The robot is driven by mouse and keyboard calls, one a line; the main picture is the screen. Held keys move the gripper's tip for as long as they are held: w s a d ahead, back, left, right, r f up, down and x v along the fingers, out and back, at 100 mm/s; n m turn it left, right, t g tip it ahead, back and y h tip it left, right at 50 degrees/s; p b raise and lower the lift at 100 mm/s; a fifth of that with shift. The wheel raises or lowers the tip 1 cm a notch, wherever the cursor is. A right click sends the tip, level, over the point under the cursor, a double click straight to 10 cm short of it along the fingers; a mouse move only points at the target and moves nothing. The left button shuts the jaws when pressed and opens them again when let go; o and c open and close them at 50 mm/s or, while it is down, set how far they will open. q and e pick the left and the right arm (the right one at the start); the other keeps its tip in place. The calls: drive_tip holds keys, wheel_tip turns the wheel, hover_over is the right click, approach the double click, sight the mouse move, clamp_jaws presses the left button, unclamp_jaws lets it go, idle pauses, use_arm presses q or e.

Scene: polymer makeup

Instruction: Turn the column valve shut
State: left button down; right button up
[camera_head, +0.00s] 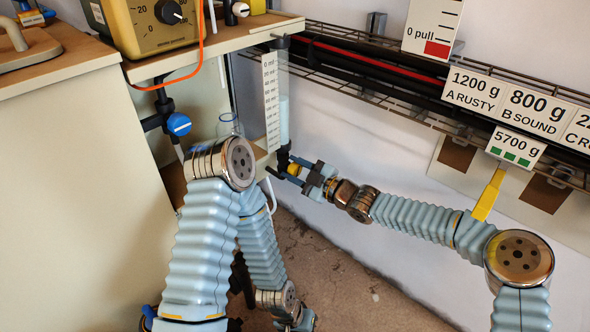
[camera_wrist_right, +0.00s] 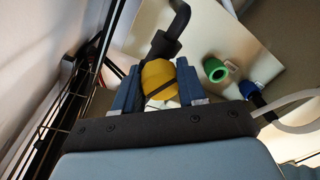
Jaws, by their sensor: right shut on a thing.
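The clear graduated column (camera_head: 284,112) stands upright below the shelf edge, with pale liquid inside and a scale strip on its left. At its lower end is a black fitting with the yellow valve knob (camera_head: 293,169). My right gripper (camera_head: 291,171) is shut on this knob. In the right wrist view the yellow knob (camera_wrist_right: 158,78) sits between the two blue fingers (camera_wrist_right: 157,92), with a dark band across it and a black pipe (camera_wrist_right: 165,44) beyond.
A wooden shelf (camera_head: 225,42) carries a yellow dial box (camera_head: 155,25) with an orange cable. A blue knob (camera_head: 179,124) sits below it. Wire racks with weight labels run along the right wall. A green tube end (camera_wrist_right: 215,70) lies beyond in the wrist view.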

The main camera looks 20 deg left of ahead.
drive_tip(key=shift+m, duration=1.3)
drive_tip(key=m, duration=0.3)
drive_tip(key=shift+f+m, duration=0.1)
drive_tip(key=shift+m, duration=0.2)
drive_tip(key=m, duration=0.3)
drive_tip(key=shift+m+t+y, duration=0.3)
drive_tip(key=shift+m+t, duration=0.1)
drive_tip(key=shift+f+m+t+b, duration=0.1)
drive_tip(key=shift+m+t+b, duration=0.25)
drive_tip(key=shift+m, duration=1.75)
drive_tip(key=o, duration=1)
drive_tip(key=shift+o, duration=0.2)
drive_tip(key=shift+d, duration=0.1)
